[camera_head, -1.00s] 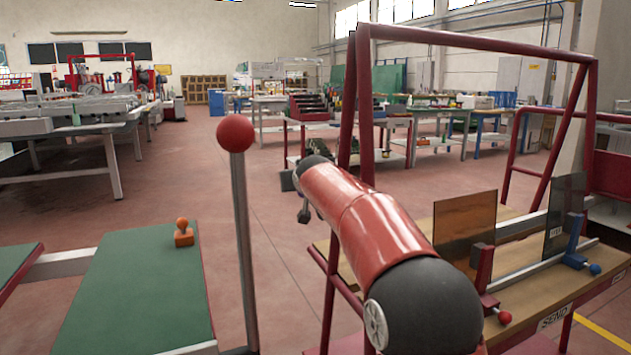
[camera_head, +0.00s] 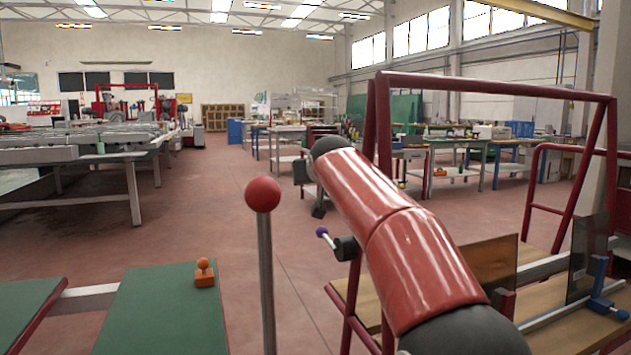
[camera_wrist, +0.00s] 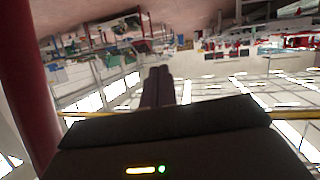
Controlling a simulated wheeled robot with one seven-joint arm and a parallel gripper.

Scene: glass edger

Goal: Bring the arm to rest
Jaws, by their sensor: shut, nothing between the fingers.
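My arm (camera_head: 385,225), red with black joints, reaches out from the lower right of the head view. My gripper (camera_wrist: 158,78) shows in the wrist view as two dark fingers side by side with no gap between them. It is shut and empty, clear of any object I can see. The wrist view looks upside down, with the floor at the top and bright roof lights below. In the head view I cannot make out the fingers at the arm's far end.
A dark red frame (camera_head: 500,86) stands close beside my arm on the right, over a wooden bench with an upright brown pane (camera_head: 490,262). A red ball-topped post (camera_head: 263,194) stands left of the arm. A green table (camera_head: 160,310) bears an orange stamp-like object (camera_head: 204,272). Open floor lies beyond.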

